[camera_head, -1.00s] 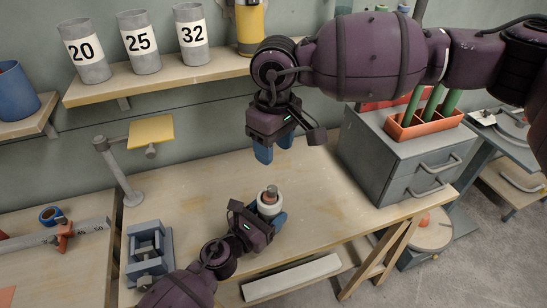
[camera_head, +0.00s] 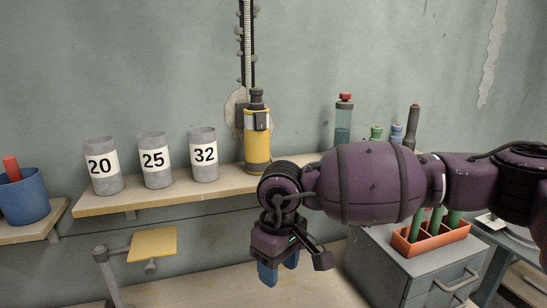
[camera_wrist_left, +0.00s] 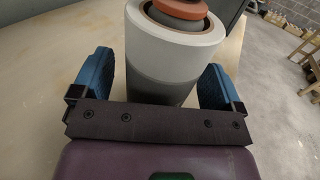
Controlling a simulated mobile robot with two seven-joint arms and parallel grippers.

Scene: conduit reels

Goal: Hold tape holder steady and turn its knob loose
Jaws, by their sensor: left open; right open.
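The tape holder (camera_wrist_left: 172,55) shows in the left wrist view as a pale grey and darker grey round body standing on the wooden table. Its red-brown knob (camera_wrist_left: 181,9) is at the top, cut by the frame edge. My left gripper (camera_wrist_left: 160,80) is open, with one blue finger on each side of the holder and visible room beside it. My right gripper (camera_head: 278,270) is open and empty in the head view, fingers pointing down above the table. The holder and my left gripper are out of the head view now.
A shelf (camera_head: 160,194) carries grey cups numbered 20, 25 and 32 and a yellow cylinder (camera_head: 257,140). A grey drawer cabinet (camera_head: 400,275) with an orange tray (camera_head: 432,242) stands at the right. A yellow-topped stand (camera_head: 153,243) is at the left.

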